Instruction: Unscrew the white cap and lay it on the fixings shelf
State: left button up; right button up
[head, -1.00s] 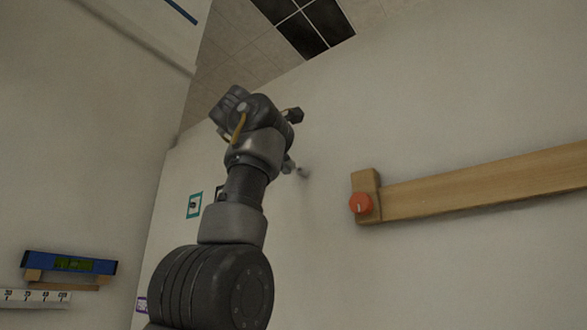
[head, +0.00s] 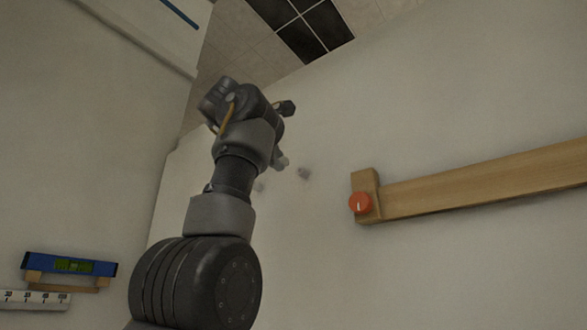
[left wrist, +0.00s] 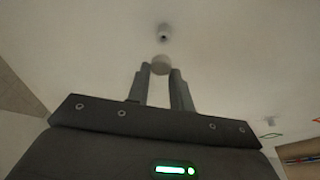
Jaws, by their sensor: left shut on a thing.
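The white cap (left wrist: 161,62) shows in the left wrist view between the fingertips of my left gripper (left wrist: 161,72), which is shut on it. My arm hides most of the left gripper in the head view. My right gripper is not in view. I cannot make out the fixings shelf for certain.
A blue spirit level (head: 68,264) rests on a small wooden bracket at lower left, above a white ruler (head: 35,298). Bare wall lies around the stub.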

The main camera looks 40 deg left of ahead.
pick_arm(q)
jog(key=shift+s, duration=0.15)
jog(key=shift+s+b, duration=0.45)
jog(key=shift+s, duration=0.4)
jog(key=shift+w, duration=0.1)
